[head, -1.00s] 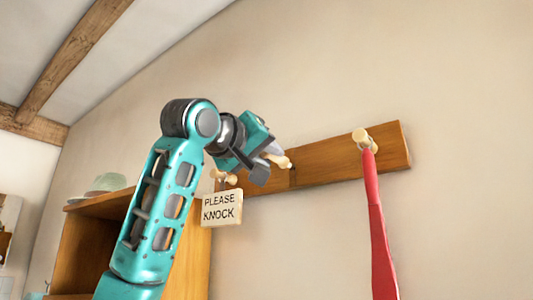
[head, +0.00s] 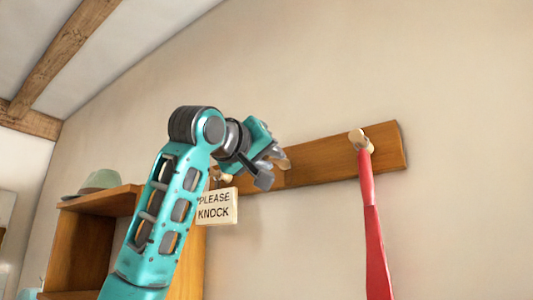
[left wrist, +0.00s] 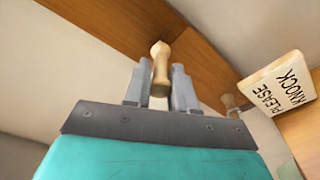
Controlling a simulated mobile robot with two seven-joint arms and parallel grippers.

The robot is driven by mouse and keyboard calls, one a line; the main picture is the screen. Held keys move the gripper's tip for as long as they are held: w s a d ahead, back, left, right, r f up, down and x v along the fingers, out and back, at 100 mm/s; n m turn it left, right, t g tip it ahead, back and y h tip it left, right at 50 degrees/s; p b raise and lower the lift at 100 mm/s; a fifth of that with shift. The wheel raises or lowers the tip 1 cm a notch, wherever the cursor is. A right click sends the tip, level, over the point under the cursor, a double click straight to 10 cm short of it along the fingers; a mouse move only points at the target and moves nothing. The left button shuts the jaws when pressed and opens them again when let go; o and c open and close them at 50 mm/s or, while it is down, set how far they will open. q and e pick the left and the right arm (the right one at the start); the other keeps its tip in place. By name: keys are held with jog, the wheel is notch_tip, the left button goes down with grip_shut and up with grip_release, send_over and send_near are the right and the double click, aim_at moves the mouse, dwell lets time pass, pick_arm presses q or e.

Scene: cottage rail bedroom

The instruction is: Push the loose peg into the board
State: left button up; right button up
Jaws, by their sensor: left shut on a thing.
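The brown wooden board (head: 330,163) runs along the wall at a slant. My left gripper (head: 266,170) is at its left part, shut on the loose pale wooden peg (head: 284,163). The left wrist view shows the peg (left wrist: 161,70) between the two grey fingers (left wrist: 158,88), with its rounded far end in front of the board (left wrist: 200,60). The peg's hole is not visible now. I cannot tell whether the peg's end is inside the board or only against it. My right gripper is in neither view.
A "PLEASE KNOCK" sign (head: 216,207) hangs from a peg (head: 222,177) close below my left gripper. A red strap-like thing (head: 371,220) hangs from the right peg (head: 360,139). A wooden shelf (head: 80,250) with a greenish hat (head: 100,181) stands at left.

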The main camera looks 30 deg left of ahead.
pick_arm(q)
jog(key=shift+w, duration=0.5)
jog(key=o, duration=0.9)
jog(key=shift+s+a+f+b, duration=0.2)
jog(key=shift+s+b, duration=0.35)
jog(key=shift+s, duration=1.6)
jog(key=shift+s+a+f+b, duration=0.1)
jog(key=shift+s+f+b, duration=0.3)
jog(key=shift+s, duration=1.75)
jog(key=shift+s+a+f+b, duration=0.15)
jog(key=shift+s+b, duration=0.5)
jog(key=shift+s, duration=1.5)
